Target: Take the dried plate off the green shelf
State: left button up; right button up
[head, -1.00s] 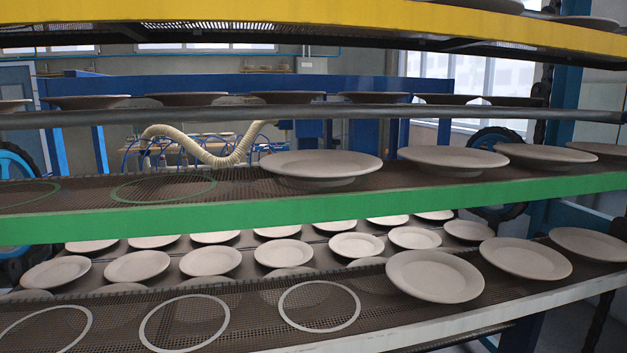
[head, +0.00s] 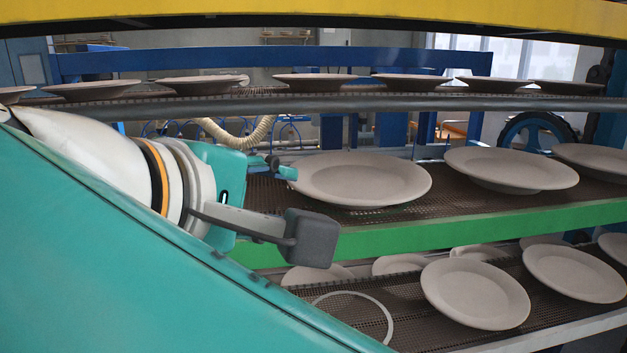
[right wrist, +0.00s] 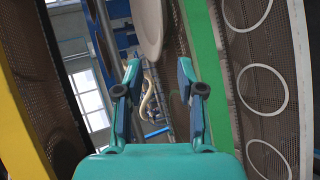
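The nearest grey plate (head: 362,180) on the green-edged shelf (head: 470,236) lies flat at its left end, beside several others. My right gripper (head: 297,206) is at that plate's left rim in the head view, with one finger near the rim and the other lower, in front of the green edge. In the right wrist view my right gripper (right wrist: 158,72) is open and empty, with a plate (right wrist: 149,28) just past its fingertips. I cannot tell whether a finger touches the plate. My left gripper is not in view.
A grey bar (head: 380,105) and a row of plates run above the green shelf, under a yellow shelf edge (head: 400,12). Below is a lower shelf with plates (head: 475,292) and an empty white ring (head: 360,297). My right arm covers the left side.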

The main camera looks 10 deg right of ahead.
jog(key=b, duration=0.2)
send_near(331, 201)
jog(key=x, duration=0.4)
jog(key=shift+w, duration=0.45)
jog(key=shift+w+d+f+b, duration=0.2)
jog(key=shift+f+b, duration=0.1)
jog(key=b+x, duration=0.1)
jog(key=x, duration=0.3)
jog(key=shift+w+d+f+b, duration=0.1)
jog(key=shift+d+f+b, duration=0.05)
jog(key=shift+d+b, duration=0.25)
jog(key=shift+a, duration=0.1)
grip_shut()
